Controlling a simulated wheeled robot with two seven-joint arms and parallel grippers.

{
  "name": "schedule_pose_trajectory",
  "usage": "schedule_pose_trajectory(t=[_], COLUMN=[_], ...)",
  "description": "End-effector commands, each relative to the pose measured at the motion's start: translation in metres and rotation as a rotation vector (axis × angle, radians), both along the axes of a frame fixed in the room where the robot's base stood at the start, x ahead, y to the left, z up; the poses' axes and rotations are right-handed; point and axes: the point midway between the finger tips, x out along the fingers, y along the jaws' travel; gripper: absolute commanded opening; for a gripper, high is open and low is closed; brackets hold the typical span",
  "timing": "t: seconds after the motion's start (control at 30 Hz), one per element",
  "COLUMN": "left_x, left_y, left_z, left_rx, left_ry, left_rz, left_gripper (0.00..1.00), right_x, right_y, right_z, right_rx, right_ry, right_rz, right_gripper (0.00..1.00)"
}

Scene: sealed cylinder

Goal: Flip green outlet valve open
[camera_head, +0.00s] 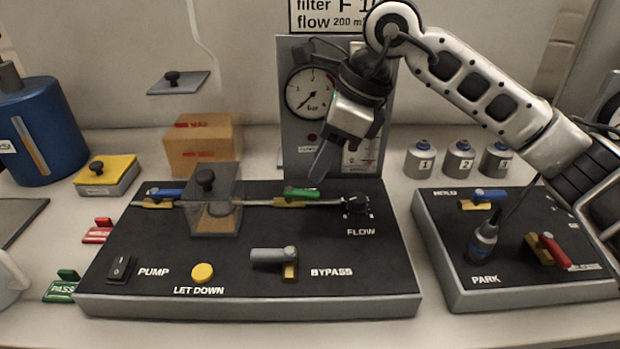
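The green outlet valve handle (301,192) sits on a brass valve body in the pipe, at the back of the black panel, left of the FLOW knob (356,206). The handle lies roughly along the pipe. My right gripper (320,166) reaches down from the upper right, with its finger tip just above and right of the green handle. It looks apart from the handle. Only one finger shows clearly, so its opening is hidden. My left gripper is not in view.
A clear box (214,215) with a dark knob covers the pipe left of the valve. A gauge (311,92) stands behind the gripper. A blue valve (165,194) and grey bypass valve (272,254) share the panel. The PARK panel (530,284) stands right.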

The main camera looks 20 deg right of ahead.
Motion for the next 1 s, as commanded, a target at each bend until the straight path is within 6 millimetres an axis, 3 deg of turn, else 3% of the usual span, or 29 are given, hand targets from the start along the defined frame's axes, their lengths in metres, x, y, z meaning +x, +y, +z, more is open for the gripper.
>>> schedule_pose_trajectory(t=[0.1,0.3,0.7,0.83,1.0], left_x=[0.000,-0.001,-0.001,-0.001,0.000], left_y=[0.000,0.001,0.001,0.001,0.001], left_z=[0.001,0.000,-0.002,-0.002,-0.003], left_rx=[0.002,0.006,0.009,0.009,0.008], left_ry=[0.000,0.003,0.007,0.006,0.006], left_rz=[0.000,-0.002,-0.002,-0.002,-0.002], left_gripper=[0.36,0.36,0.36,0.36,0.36], right_x=[0.003,0.008,0.009,0.009,0.010], right_y=[0.009,0.016,0.019,0.019,0.018], right_z=[-0.021,-0.043,-0.050,-0.049,-0.050], right_rx=[0.002,0.000,0.001,0.001,0.001], right_ry=[0.003,0.001,-0.001,-0.001,-0.001], right_rz=[0.002,0.000,0.001,0.001,0.006], right_gripper=[0.35,0.35,0.35,0.00,0.00])
